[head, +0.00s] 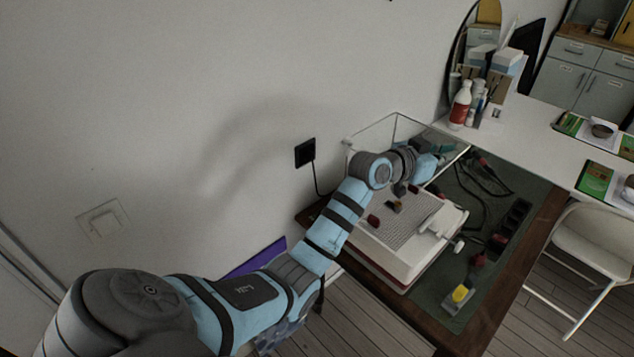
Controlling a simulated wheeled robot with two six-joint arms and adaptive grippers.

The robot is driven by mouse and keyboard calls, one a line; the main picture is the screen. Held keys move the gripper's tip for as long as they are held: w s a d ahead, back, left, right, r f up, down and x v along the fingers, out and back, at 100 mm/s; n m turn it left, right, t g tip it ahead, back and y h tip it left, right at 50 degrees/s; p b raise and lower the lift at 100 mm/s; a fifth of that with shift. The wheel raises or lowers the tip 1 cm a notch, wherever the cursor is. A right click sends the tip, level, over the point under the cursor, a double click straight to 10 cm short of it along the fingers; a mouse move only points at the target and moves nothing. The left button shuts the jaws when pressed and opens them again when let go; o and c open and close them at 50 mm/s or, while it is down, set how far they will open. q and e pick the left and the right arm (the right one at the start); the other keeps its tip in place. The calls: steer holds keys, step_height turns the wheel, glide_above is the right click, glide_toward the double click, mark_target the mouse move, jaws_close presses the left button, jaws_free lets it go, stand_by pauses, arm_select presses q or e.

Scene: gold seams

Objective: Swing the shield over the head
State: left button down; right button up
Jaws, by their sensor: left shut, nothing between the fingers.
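A clear shield (375,133) with thin bright edges stands raised at the back of a white machine (410,265), close to the wall. The machine has a perforated grey bed (404,226) with a few small dark and red pieces on it. A white block-like part, which may be the head (432,228), sits at the bed's right side. My left arm reaches in from the lower left, and its wrist is over the back of the bed, in front of the shield. My left gripper (411,187) is small and partly hidden by the wrist; it is shut and empty. My right gripper is out of view.
The machine stands on a dark green mat (450,290) on a brown table. Black cables, a black power strip (510,222) and a yellow-topped item (460,295) lie to its right. A white counter holds bottles (460,105). A white chair (590,240) stands right.

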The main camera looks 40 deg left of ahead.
arm_select(q)
steer(key=shift+d, duration=0.1)
stand_by(0.6)
